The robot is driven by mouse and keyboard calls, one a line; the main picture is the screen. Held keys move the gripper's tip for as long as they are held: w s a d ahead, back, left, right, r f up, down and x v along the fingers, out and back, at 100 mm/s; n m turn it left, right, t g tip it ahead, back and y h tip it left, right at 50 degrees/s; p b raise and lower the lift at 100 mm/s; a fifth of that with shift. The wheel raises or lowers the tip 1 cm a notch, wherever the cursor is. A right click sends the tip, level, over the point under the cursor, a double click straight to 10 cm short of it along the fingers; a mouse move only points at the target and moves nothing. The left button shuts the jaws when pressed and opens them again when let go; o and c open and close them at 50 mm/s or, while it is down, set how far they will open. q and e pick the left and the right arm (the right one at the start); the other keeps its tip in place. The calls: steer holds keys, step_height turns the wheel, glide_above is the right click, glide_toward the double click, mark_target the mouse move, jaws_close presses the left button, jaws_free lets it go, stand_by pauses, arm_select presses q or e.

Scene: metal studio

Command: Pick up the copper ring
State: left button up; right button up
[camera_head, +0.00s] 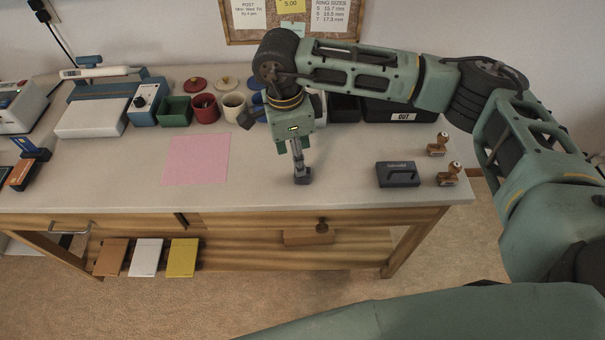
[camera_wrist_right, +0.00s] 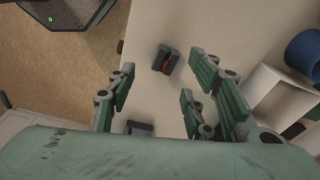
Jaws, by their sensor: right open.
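The right gripper (camera_head: 296,158) reaches down over the front middle of the table. Its fingers are spread apart in the wrist view (camera_wrist_right: 160,80), with nothing held between them. A small dark grey block (camera_head: 303,178) stands on the table right at the fingertips in the head view. In the wrist view, the block (camera_wrist_right: 173,53) lies just beyond the fingertips. A small orange-copper shape, likely the copper ring (camera_wrist_right: 166,63), shows in this block. The ring cannot be made out in the head view. The left gripper is out of view.
A dark ink pad (camera_head: 398,176) and two wooden stamps (camera_head: 449,174) stand to the right. A pink sheet (camera_head: 196,160) lies left. Green (camera_head: 174,111), red (camera_head: 205,109) and cream (camera_head: 233,107) cups and a black OUT tray (camera_head: 403,117) line the back. The table's front edge is close.

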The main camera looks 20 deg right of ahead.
steer(key=f, duration=0.1)
steer(key=d+f+b, duration=0.1)
steer(key=shift+w+f, duration=0.1)
steer(key=shift+f, duration=0.2)
steer(key=f, duration=0.1)
steer(key=f+b, duration=0.1)
steer(key=f, duration=0.1)
steer(key=f+b, duration=0.1)
steer(key=f, duration=0.1)
steer(key=shift+w+d, duration=0.1)
steer(key=shift+d, duration=0.25)
steer(key=shift+c, duration=0.4)
steer(key=c, duration=0.8)
steer(key=shift+c, duration=0.2)
steer(key=shift+r, duration=0.2)
